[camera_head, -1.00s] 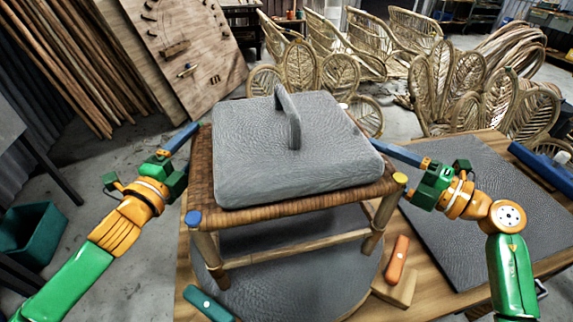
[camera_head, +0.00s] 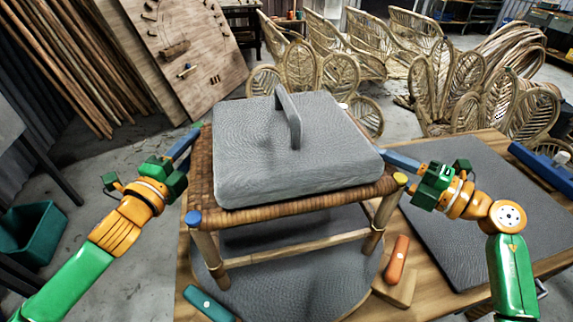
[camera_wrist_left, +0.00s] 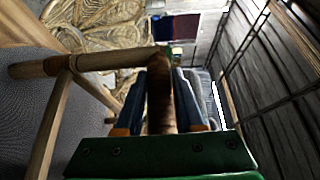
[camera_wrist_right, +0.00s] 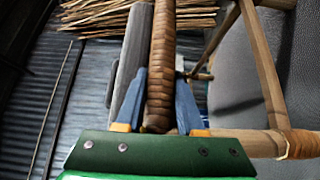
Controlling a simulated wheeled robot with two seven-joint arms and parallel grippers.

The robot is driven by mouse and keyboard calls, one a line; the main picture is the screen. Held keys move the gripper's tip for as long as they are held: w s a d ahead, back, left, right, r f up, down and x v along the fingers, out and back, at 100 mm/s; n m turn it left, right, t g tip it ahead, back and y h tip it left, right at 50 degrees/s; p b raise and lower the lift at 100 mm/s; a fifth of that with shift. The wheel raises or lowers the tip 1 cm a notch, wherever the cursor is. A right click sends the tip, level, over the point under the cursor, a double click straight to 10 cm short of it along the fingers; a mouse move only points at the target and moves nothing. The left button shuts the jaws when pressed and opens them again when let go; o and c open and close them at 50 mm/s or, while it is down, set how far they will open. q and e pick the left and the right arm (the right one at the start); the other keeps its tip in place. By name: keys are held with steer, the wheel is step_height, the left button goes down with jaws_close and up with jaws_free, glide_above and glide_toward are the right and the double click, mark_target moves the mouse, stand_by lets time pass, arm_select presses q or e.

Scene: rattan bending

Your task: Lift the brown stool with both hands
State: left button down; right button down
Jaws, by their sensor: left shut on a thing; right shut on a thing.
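The brown stool (camera_head: 300,204) has a woven seat and wooden legs, and stands over the round grey mat in the head view. A grey cushion-like block (camera_head: 255,160) with an upright handle sits on its seat. My left gripper (camera_head: 193,138) is shut on the stool's left edge; in the left wrist view its blue fingers (camera_wrist_left: 161,100) flank the woven rail. My right gripper (camera_head: 392,158) is shut on the right edge; in the right wrist view its fingers (camera_wrist_right: 158,100) flank the wrapped rail. The fingertips are partly hidden by the seat in the head view.
An orange-handled tool (camera_head: 397,262) and a wooden block lie right of the stool, and a teal tool (camera_head: 207,303) lies at the front left. A dark grey mat (camera_head: 480,215) covers the table's right side. Rattan chairs (camera_head: 320,70) stand behind on the floor.

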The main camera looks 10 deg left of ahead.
arm_select(q)
steer(key=shift+r, duration=0.15)
arm_select(e)
steer(key=shift+r, duration=0.15)
stand_by(0.6)
